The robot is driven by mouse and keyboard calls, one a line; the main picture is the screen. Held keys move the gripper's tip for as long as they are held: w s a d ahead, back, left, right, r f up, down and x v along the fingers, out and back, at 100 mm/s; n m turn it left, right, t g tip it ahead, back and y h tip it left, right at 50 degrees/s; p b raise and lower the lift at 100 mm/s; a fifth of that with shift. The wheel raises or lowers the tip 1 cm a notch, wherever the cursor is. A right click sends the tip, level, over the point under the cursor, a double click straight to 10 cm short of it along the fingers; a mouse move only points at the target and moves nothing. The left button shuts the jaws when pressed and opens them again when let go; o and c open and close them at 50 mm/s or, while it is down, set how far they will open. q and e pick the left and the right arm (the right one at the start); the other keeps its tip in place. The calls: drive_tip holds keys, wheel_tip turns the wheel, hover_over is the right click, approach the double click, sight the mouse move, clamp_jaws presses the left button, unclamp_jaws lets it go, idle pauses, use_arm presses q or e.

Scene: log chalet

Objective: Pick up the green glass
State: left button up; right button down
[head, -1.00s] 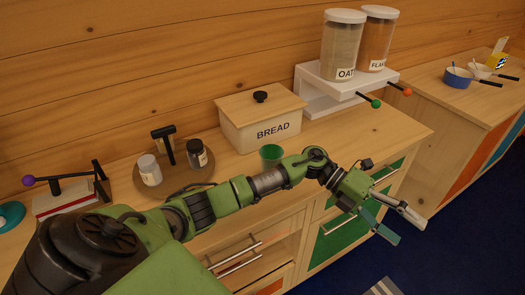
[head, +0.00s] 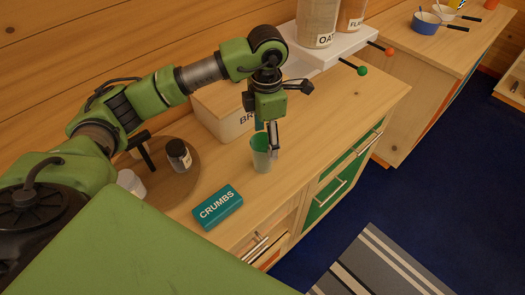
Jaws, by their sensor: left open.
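The green glass (head: 261,160) is a small translucent green tumbler standing upright on the wooden counter (head: 335,110), in front of the bread box. My left gripper (head: 268,138) points down right at the glass, with its fingers at the height of the rim. One grey finger shows at the right side of the glass; the other finger is mostly hidden behind or in line with the rim. The gripper is open; I cannot tell whether a finger touches the glass. My right gripper is not in view.
A teal box marked CRUMBS (head: 217,206) lies left of the glass near the counter's front. The bread box (head: 222,112) stands close behind. A round wooden tray (head: 188,190) with jars is at left. A white shelf (head: 338,50) holds canisters.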

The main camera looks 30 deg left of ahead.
use_arm(q)
drive_tip(key=shift+f, duration=0.55)
drive_tip(key=shift+a+f, duration=0.1)
drive_tip(key=shift+f, duration=0.15)
drive_tip(key=shift+s+f+p, duration=0.2)
drive_tip(key=shift+f+p, duration=0.45)
wheel_tip(320, 180, down, 3)
drive_tip(key=shift+s+a+f+p, duration=0.15)
drive_tip(key=shift+f+p, duration=0.05)
drive_tip(key=shift+p, duration=0.45)
drive_tip(key=shift+f, duration=0.25)
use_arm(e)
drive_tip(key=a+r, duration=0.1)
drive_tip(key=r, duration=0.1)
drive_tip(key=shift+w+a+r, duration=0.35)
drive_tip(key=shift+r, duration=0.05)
use_arm(q)
drive_tip(key=shift+c, duration=1.4)
drive_tip(key=c, duration=1.1)
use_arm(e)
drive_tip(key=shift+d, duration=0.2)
